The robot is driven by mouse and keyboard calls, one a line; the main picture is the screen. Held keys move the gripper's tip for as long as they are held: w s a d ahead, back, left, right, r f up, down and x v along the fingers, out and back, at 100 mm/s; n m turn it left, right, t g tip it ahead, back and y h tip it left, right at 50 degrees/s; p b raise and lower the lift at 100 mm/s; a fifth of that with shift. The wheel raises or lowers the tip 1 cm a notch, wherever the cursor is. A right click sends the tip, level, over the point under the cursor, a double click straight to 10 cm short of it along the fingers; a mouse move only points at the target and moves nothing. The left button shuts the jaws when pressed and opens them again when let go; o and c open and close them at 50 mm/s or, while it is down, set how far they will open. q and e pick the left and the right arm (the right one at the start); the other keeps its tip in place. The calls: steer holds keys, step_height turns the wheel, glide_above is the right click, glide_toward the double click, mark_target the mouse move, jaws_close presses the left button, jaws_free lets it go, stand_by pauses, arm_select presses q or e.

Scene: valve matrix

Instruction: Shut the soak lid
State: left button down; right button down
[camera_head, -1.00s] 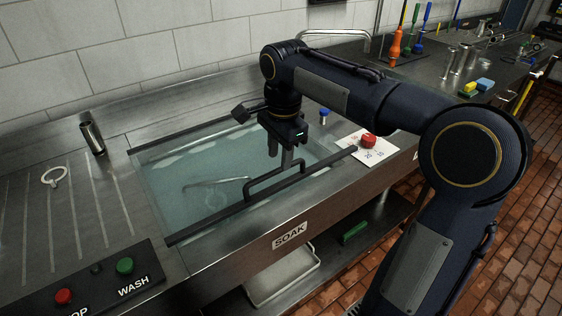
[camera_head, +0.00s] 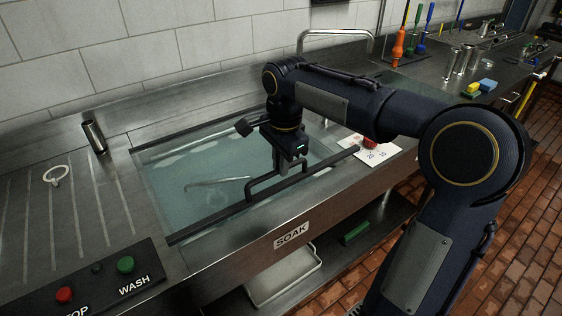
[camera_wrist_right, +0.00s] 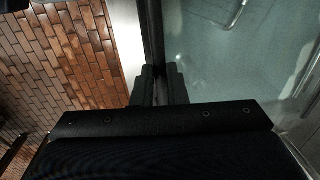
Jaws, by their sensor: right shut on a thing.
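The soak lid is a dark frame whose front bar (camera_head: 216,218) lies along the near side of the water-filled soak basin (camera_head: 200,180), behind the SOAK label (camera_head: 291,236). A raised dark handle (camera_head: 262,188) stands on this bar. My right gripper (camera_head: 277,170) points down and is shut on the handle. In the right wrist view the fingers (camera_wrist_right: 158,86) close around a dark bar (camera_wrist_right: 152,35), with water on one side and the brick floor on the other. Whether a clear pane spans the frame is hard to tell. My left gripper is not in view.
A steel cup (camera_head: 94,137) and a white ring (camera_head: 56,175) are on the left drainboard. The WASH panel (camera_head: 110,278) is at front left. A tap (camera_head: 335,34) stands behind the basin.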

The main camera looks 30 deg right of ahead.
mark_target(283, 186)
steer(key=shift+t, duration=0.6)
steer(key=f+b, duration=0.2)
steer(key=b, duration=0.1)
steer(key=s+f+b, duration=0.1)
steer(key=f+b, duration=0.2)
steer(key=shift+f, duration=0.15)
steer(key=shift+s+f+b, duration=0.2)
steer(key=shift+b, duration=0.2)
steer(key=shift+f, duration=0.1)
steer(key=c, duration=1.6)
jaws_free()
steer(key=shift+w, duration=0.1)
steer(key=shift+o, duration=0.7)
steer(key=shift+r, duration=0.2)
